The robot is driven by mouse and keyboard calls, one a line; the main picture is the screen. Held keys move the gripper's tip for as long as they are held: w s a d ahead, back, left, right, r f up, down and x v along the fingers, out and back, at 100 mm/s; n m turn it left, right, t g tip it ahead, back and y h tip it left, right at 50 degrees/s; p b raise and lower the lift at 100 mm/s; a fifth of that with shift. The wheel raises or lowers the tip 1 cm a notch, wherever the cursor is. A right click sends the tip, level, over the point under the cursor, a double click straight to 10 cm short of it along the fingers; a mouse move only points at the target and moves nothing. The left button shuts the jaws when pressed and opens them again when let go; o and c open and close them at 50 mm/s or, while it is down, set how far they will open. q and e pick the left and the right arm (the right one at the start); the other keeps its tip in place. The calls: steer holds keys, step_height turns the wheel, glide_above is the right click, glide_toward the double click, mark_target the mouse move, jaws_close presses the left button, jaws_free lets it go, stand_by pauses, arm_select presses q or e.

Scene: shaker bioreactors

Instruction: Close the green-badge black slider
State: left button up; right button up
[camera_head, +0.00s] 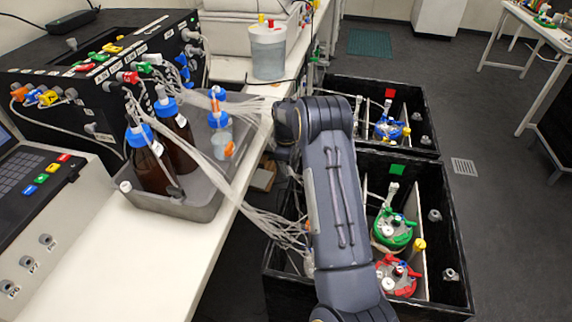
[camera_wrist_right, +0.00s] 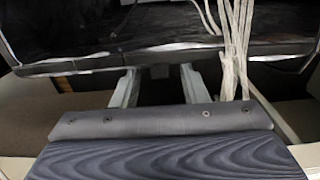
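The green-badge black slider (camera_head: 446,235) is an open-topped black box that stands out to the right of the bench in the head view. The hand of my right arm (camera_head: 286,122) is near the bench edge, left of the sliders. In the wrist view my right gripper (camera_wrist_right: 158,86) has its fingers apart, with nothing visible held. My left gripper is not in view.
A red-badge black slider (camera_head: 424,130) with a blue-lidded vessel (camera_head: 388,129) stands behind, also out. Pale tubes (camera_head: 262,207) hang from the bench (camera_head: 90,285) to the sliders, close to my arm. A grey tray (camera_head: 205,207) holds bottles.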

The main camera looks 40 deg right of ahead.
steer(key=shift+c, duration=0.4)
jaws_close()
steer(key=shift+w+d+r, duration=0.1)
steer(key=shift+w+d, duration=0.7)
steer(key=shift+d, duration=0.15)
steer(key=shift+w+d, duration=0.75)
steer(key=shift+d, duration=0.2)
steer(key=shift+o, duration=0.4)
jaws_free()
